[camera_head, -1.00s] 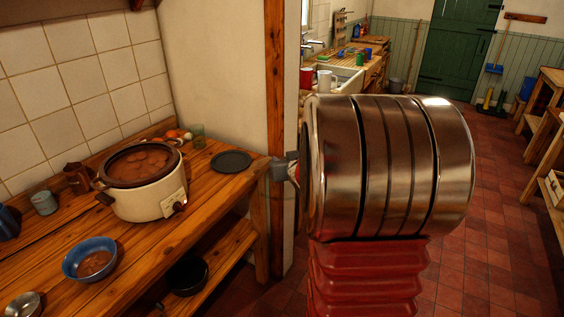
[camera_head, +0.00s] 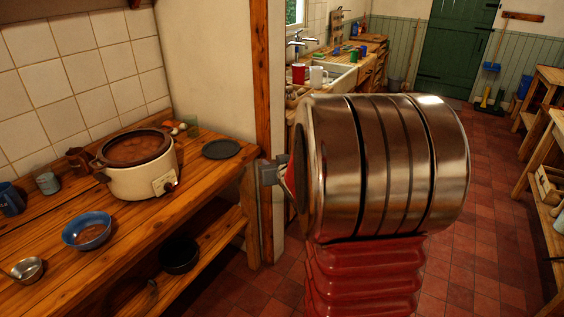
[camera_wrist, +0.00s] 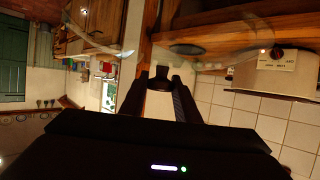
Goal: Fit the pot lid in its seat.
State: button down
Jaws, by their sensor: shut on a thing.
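The pot is a cream slow cooker (camera_head: 140,182) with a dark rim and brown food inside, on the wooden counter; its top is open. It also shows at the right of the wrist view (camera_wrist: 275,76). My gripper (camera_head: 268,172) is right of the pot, near the wooden post. In the wrist view its fingers (camera_wrist: 160,82) are shut on a dark knob. Faint clear curved edges around the knob look like a glass lid (camera_wrist: 232,92). In the head view I cannot make out the lid; my arm hides part of that area.
A dark round mat (camera_head: 221,149) lies on the counter between the pot and my gripper. A blue bowl (camera_head: 87,231), a metal bowl (camera_head: 28,269) and mugs stand at front and left. The post (camera_head: 262,100) is close behind my gripper.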

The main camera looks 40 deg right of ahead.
jog(key=w+a+f+n+y, duration=0.1)
jog(key=w+a+f, duration=0.1)
jog(key=a, duration=0.8)
jog(key=w+a+f+n+y, duration=0.2)
jog(key=a, duration=0.9)
jog(key=w+a+f+n+t+y, duration=0.1)
jog(key=w+a+f+y, duration=0.1)
jog(key=a, duration=0.9)
jog(key=shift+a+f+n, duration=0.25)
jog(key=shift+f+n, duration=0.05)
jog(key=shift+f, duration=0.2)
